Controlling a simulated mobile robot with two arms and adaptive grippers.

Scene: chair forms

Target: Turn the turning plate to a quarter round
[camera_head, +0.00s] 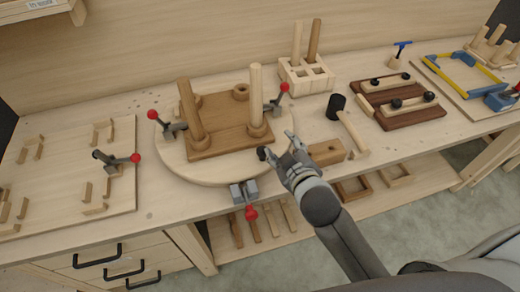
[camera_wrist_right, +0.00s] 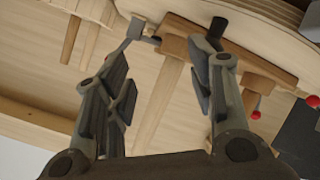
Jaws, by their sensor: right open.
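The turning plate (camera_head: 190,167) is a round, pale wooden disc on the bench. A brown chair seat board (camera_head: 218,120) lies on it, with two round legs (camera_head: 191,110) (camera_head: 256,95) standing upright. Red-knobbed clamps sit around it, and one is at its front edge (camera_head: 246,192). My right gripper (camera_head: 279,145) is open at the plate's front-right rim, its fingers close to a small black knob (camera_head: 262,153). The right wrist view shows the two fingers spread and nothing clearly between them. I cannot tell whether a finger touches the knob. My left gripper is out of view.
Right of the plate lie a wooden block (camera_head: 327,152) and a mallet with a black head (camera_head: 336,106). A peg holder (camera_head: 306,76) stands behind. A jig board (camera_head: 68,180) lies left. The bench's front edge is near my right arm.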

